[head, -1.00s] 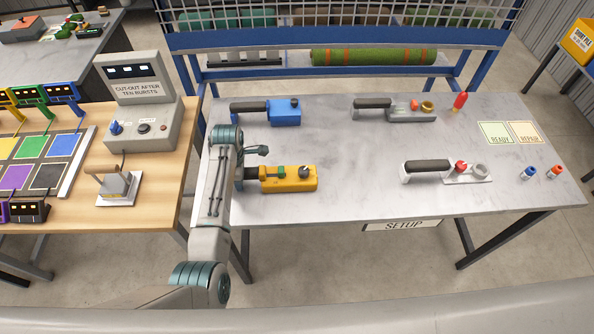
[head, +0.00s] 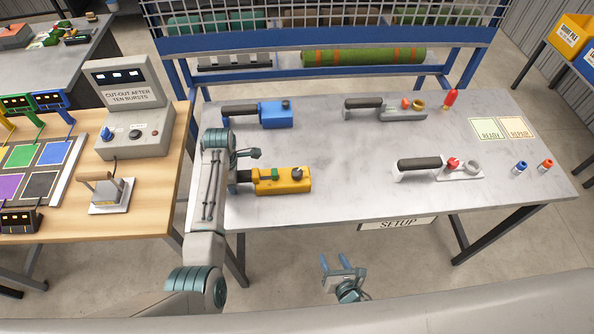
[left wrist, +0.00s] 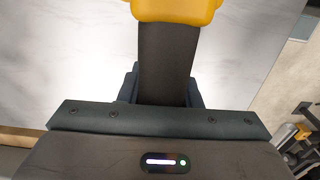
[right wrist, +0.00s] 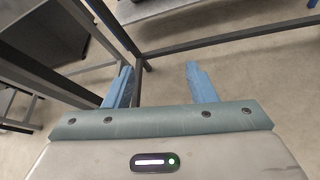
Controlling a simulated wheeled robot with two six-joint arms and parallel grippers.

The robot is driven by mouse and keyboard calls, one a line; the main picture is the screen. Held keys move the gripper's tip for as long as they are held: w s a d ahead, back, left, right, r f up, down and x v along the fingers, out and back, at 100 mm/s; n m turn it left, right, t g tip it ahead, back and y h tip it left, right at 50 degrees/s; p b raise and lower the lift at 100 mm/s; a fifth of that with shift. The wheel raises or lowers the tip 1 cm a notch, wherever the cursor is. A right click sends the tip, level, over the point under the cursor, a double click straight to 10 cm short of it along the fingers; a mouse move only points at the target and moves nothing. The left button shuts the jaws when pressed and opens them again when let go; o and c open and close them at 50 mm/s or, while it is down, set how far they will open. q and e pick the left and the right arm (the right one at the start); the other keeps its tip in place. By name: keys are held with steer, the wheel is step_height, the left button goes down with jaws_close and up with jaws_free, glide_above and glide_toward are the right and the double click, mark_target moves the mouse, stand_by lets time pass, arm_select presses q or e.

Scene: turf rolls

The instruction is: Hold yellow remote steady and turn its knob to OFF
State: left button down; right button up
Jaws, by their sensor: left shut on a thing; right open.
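The yellow remote (head: 284,181) lies on the grey setup table. It has a green button (head: 274,174) and a dark knob (head: 297,173) on top, and a dark handle at its left end. My left gripper (head: 243,176) is shut on that handle. In the left wrist view the handle (left wrist: 167,60) runs between the fingers to the yellow body (left wrist: 175,10). The knob's pointer is too small to read. My right gripper (head: 338,265) is open and empty in front of the table's near edge. The right wrist view shows its blue fingers (right wrist: 160,85) apart, with floor and table legs beyond.
A blue remote (head: 270,114) lies behind the yellow one. Two grey handled tools (head: 395,110) (head: 455,172) lie to the right. The table (head: 340,195) is clear right of the yellow remote.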

steer(key=w+a+r+n, duration=0.1)
steer(key=r+n, duration=0.2)
steer(key=w+a+r+n+t+y, duration=0.1)
steer(key=r+n, duration=0.2)
steer(key=r, duration=0.1)
steer(key=w+a+r+n+t+y, duration=0.1)
steer(key=w+r+n, duration=0.1)
steer(key=r+n, duration=0.1)
steer(key=shift+w+a+r+n, duration=0.1)
steer(key=shift+a+r+n, duration=0.2)
steer(key=shift+n, duration=0.3)
steer(key=m+t+y, duration=0.1)
steer(key=m+y, duration=0.1)
steer(key=y, duration=0.2)
glide_toward(300, 176)
steer(key=shift+s+d+f, duration=0.3)
steer(key=shift+s+f, duration=0.25)
steer(key=shift+f, duration=0.05)
steer(key=shift+w+r+m+y, duration=0.3)
steer(key=shift+w+r, duration=0.1)
steer(key=shift+r, duration=0.1)
steer(key=shift+w+a+r, duration=0.15)
steer(key=shift+w+a, duration=0.1)
steer(key=shift+w, duration=0.25)
steer(key=x, duration=1.1)
steer(key=shift+a, duration=0.1)
